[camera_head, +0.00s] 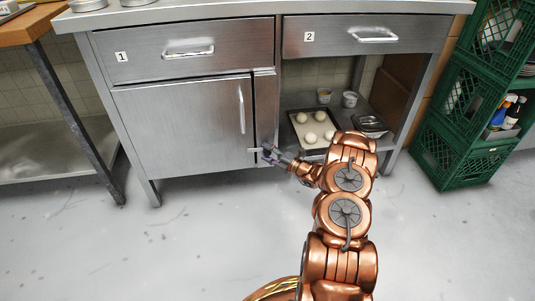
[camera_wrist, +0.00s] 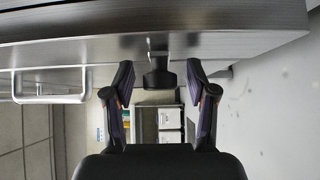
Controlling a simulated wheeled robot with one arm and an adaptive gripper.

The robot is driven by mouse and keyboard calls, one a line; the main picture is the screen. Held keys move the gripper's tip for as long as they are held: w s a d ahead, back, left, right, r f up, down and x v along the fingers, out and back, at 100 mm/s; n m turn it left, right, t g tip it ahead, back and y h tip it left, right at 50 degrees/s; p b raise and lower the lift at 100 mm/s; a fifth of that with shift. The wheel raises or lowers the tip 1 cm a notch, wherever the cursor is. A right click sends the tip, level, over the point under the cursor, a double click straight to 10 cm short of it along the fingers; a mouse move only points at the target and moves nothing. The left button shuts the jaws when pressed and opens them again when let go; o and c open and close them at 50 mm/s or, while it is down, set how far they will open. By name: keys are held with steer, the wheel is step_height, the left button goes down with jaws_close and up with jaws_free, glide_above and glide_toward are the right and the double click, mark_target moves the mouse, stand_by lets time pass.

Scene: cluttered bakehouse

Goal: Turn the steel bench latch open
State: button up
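The steel bench (camera_head: 270,83) has a shut lower door (camera_head: 185,125) with a vertical bar handle (camera_head: 241,109). The latch (camera_head: 254,151) is a small piece low at the door's right edge, partly hidden by my gripper (camera_head: 268,154). In the wrist view the latch (camera_wrist: 159,78) shows as a dark knob on a short pale stem, between the two fingers of my gripper (camera_wrist: 160,70). The fingers are open, with a gap on each side of the knob. The door handle also shows at the left of the wrist view (camera_wrist: 50,98).
Drawers 1 (camera_head: 145,57) and 2 (camera_head: 340,36) are shut above. The open shelf right of the door holds a tray of dough balls (camera_head: 300,126), small cups and a metal pan (camera_head: 369,124). Green crates (camera_head: 462,120) stand at right. The floor in front is clear.

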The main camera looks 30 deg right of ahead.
jaws_close()
stand_by(0.3)
